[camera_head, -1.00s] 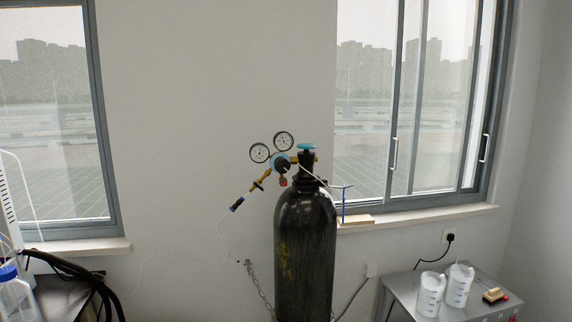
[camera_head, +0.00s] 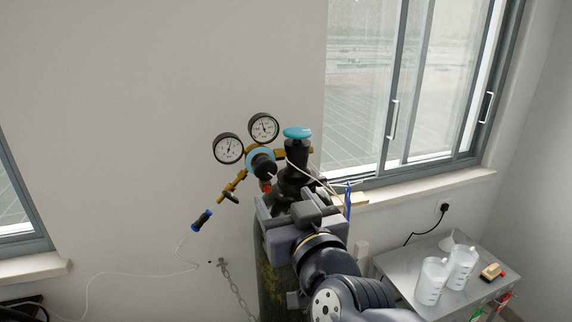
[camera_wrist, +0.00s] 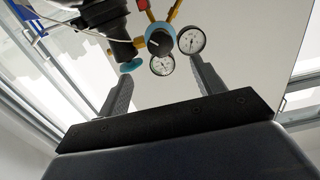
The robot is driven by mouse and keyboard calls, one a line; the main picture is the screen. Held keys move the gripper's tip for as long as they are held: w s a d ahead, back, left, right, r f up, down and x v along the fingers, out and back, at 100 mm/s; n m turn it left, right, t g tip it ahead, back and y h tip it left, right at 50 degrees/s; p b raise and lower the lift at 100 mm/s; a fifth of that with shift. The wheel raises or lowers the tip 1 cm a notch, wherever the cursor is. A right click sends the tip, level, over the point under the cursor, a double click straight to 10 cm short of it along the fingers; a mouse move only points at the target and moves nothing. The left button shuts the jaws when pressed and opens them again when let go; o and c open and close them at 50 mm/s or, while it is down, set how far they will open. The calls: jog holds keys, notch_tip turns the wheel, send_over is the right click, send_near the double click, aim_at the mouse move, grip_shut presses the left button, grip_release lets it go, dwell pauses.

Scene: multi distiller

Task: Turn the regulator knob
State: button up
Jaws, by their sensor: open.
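The regulator knob (camera_head: 265,168) is black with a light blue ring behind it, on brass fittings beside the cylinder top. It also shows in the wrist view (camera_wrist: 159,43), beyond and roughly between my fingers. Two round white-faced gauges (camera_head: 228,148) (camera_head: 264,128) stand above it. The dark gas cylinder (camera_head: 274,285) has a turquoise valve handwheel (camera_head: 297,133). My gripper (camera_head: 293,202) is in front of the upper cylinder, below and right of the knob, and hides part of the cylinder. In the wrist view my gripper (camera_wrist: 161,68) is open, with nothing between its fingers.
A window sill (camera_head: 430,185) is behind the cylinder. A thin hose (camera_head: 130,275) hangs from the regulator's left outlet. A chain (camera_head: 235,288) is left of the cylinder.

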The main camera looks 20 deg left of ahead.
aim_at(267, 173)
jog(key=p+x, duration=0.1)
jog(key=x, duration=0.9)
jog(key=shift+a+f, duration=0.1)
jog(key=shift+a, duration=0.1)
